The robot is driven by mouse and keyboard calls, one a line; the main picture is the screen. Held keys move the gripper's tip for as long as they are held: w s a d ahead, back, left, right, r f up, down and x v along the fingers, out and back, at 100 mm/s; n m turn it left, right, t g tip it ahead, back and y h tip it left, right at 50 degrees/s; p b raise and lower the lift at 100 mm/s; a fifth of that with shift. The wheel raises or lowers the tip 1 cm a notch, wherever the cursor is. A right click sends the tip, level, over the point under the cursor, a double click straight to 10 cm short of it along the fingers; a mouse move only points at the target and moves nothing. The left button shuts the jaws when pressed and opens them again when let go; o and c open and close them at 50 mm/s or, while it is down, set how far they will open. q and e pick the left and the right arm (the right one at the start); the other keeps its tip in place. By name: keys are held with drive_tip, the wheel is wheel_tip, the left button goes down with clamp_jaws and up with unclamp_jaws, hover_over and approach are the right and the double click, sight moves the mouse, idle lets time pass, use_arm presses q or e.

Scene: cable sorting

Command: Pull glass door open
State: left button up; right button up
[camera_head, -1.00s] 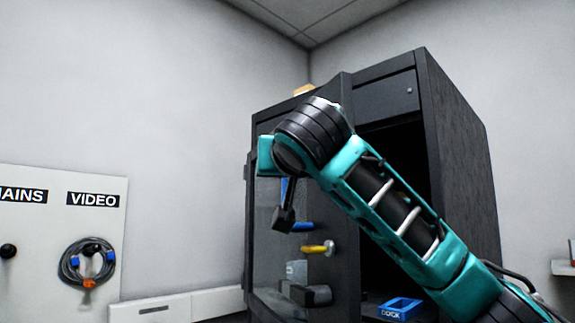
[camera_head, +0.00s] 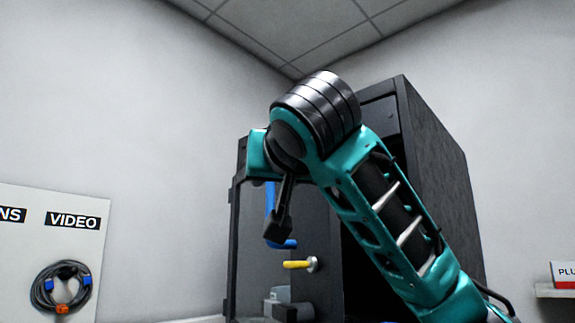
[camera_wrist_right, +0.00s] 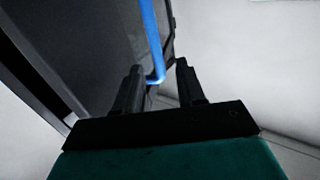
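The dark cabinet (camera_head: 435,180) stands right of centre in the head view, partly behind my right arm. Its dark-framed glass door (camera_head: 234,265) stands ajar, swung out toward the left. A blue bar handle (camera_head: 271,200) runs down the door and bends at its lower end. My right gripper (camera_head: 277,228) hangs beside the handle, mostly hidden by its own wrist. In the right wrist view, the fingers (camera_wrist_right: 159,85) are spread, with the blue handle (camera_wrist_right: 151,40) showing between and beyond their tips; contact cannot be told. My left gripper is out of view.
A yellow lever (camera_head: 298,265) on a round silver base shows below the blue handle. A white board (camera_head: 20,260) with a VIDEO label and a coiled cable (camera_head: 62,290) is at left. A small shelf (camera_head: 555,290) is at far right.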

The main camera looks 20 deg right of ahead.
use_arm(q)
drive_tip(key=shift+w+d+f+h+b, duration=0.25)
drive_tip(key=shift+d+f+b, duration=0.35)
drive_tip(key=shift+b, duration=0.8)
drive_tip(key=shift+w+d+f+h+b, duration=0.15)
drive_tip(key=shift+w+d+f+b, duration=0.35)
drive_tip(key=shift+b, duration=0.9)
use_arm(e)
drive_tip(key=v, duration=0.7)
drive_tip(key=shift+s, duration=0.4)
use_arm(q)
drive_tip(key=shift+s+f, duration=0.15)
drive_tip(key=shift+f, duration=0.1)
use_arm(e)
drive_tip(key=shift+c, duration=0.4)
